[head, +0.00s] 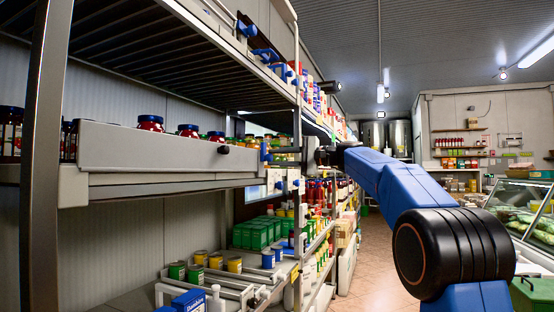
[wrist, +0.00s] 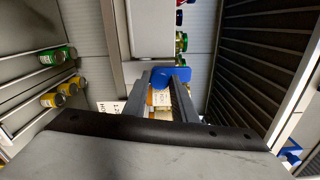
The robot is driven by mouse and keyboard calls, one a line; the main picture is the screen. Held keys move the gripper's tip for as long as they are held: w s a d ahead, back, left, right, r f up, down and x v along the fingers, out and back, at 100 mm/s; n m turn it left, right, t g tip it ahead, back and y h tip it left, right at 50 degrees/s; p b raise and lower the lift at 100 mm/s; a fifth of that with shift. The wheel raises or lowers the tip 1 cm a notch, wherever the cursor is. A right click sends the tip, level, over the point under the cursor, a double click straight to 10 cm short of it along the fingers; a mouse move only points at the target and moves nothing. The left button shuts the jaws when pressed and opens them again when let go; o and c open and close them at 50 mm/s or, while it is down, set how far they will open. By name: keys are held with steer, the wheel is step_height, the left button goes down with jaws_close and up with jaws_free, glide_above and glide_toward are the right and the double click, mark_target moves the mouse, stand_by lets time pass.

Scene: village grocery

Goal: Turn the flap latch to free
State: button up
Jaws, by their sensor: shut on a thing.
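The flap (head: 150,150) is a long light grey panel along the front of the middle shelf at the left, with a small black knob near its right end. The flap latch (head: 265,152) is a small blue piece by the shelf post, just right of the flap's end. My gripper (head: 275,155) reaches it from the right. In the wrist view, the blue latch (wrist: 163,75) sits between the fingertips of my gripper (wrist: 168,82), which is shut on it. The fingers hide part of the latch, and its exact turn angle is hard to tell.
Red jars with dark lids (head: 150,123) stand behind the flap. A slatted shelf (head: 150,45) hangs above. Cans and green boxes (head: 255,235) stand on the shelf below. A steel post (head: 45,150) rises at the left. The aisle floor (head: 370,262) is clear at the right.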

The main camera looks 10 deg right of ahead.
steer(key=o, duration=1)
steer(key=shift+d, duration=0.1)
steer(key=shift+o, duration=0.2)
steer(key=v, duration=1.7)
steer(key=shift+d, duration=0.15)
steer(key=shift+s, duration=0.1)
